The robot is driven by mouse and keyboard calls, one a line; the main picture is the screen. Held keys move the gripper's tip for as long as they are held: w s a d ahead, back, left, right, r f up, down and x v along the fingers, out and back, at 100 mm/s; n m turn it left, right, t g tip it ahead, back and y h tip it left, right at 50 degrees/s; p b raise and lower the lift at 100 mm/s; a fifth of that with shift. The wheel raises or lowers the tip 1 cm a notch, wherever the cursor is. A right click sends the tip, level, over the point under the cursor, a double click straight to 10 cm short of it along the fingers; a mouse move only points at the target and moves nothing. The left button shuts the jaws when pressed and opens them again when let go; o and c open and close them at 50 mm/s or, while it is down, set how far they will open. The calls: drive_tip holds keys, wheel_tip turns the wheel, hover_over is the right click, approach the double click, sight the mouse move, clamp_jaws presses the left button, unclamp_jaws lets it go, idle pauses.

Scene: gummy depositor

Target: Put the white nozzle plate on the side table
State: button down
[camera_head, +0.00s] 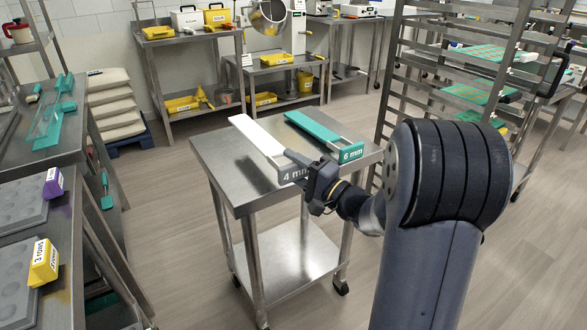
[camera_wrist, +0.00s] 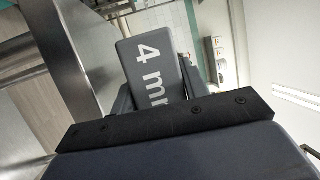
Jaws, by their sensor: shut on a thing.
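The white nozzle plate (camera_head: 256,134) has a grey end block marked "4 mm" (camera_head: 292,174). In the head view it lies over the left part of the steel side table (camera_head: 226,168), its long white part pointing to the back left. I cannot tell whether it touches the top. My gripper (camera_head: 314,180) is at the table's front right edge, shut on the grey end block. In the wrist view the block (camera_wrist: 151,68) sits between my fingers (camera_wrist: 156,88); the white part is hidden there.
A teal plate marked "6 mm" (camera_head: 312,128) lies on the same table, to the right of the white one. The table's front left is bare. A tall rack (camera_head: 446,72) with teal trays stands behind on the right. A bench with moulds (camera_head: 22,205) is at the left.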

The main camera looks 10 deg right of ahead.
drive_tip(key=shift+f+b, duration=3)
drive_tip(key=shift+b, duration=0.35)
